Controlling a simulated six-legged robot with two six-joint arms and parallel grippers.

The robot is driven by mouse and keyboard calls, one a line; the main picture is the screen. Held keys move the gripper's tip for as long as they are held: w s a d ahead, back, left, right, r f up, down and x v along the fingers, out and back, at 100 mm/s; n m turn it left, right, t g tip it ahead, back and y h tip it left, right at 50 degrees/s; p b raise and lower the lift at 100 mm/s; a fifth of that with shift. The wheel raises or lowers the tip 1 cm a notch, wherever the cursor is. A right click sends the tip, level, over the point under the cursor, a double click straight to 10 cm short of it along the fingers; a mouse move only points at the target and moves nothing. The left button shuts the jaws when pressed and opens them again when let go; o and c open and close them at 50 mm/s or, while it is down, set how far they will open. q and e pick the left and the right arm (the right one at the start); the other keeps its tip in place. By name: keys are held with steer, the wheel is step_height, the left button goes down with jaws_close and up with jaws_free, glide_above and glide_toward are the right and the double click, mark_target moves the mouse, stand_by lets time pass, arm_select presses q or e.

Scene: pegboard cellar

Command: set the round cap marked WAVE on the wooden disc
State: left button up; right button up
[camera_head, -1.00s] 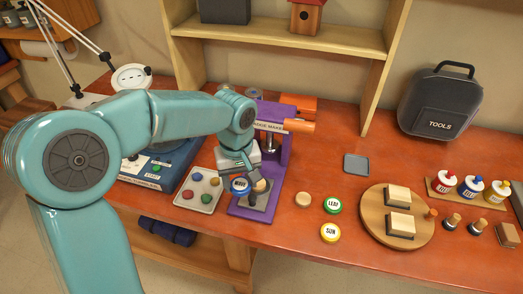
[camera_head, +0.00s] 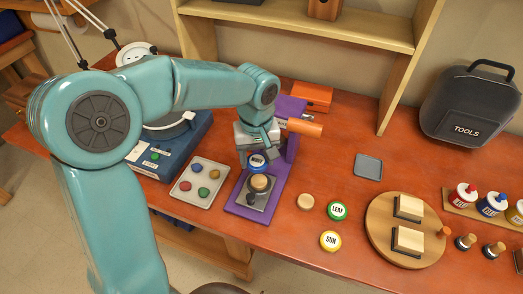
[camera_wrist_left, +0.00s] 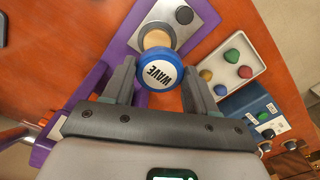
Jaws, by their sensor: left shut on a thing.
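The blue round cap marked WAVE (camera_head: 257,165) is held between the fingers of my left gripper (camera_head: 258,154). In the left wrist view the cap (camera_wrist_left: 159,72) shows its white label between the two fingertips (camera_wrist_left: 160,80). A small wooden disc (camera_head: 260,183) sits on the grey plate of the purple press stand. It also shows in the left wrist view (camera_wrist_left: 156,39), partly covered by the cap. In the head view the cap is just behind or above this disc; the exact gap is hard to tell. My right gripper is not in view.
A tray of coloured buttons (camera_head: 200,184) lies left of the purple stand (camera_head: 247,212). Right of it are a loose wooden disc (camera_head: 305,201), a green LEAF cap (camera_head: 337,211) and a yellow SUN cap (camera_head: 330,241). The press column (camera_head: 291,146) stands close beside my gripper.

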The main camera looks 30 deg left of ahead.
mark_target(259, 181)
arm_select(q)
steer(key=shift+w+d, duration=0.15)
steer(key=shift+w, duration=0.1)
steer(key=shift+s+f, duration=0.1)
steer(key=shift+f, duration=0.05)
steer(key=shift+f+b, duration=0.25)
steer(key=shift+b, duration=0.1)
step_height(259, 181, down, 6)
steer(key=b, duration=0.4)
steer(key=shift+r, duration=0.15)
steer(key=shift+b, duration=0.35)
stand_by(0.4)
steer(key=shift+f+b, duration=0.6)
steer(key=shift+f, duration=0.05)
stand_by(0.6)
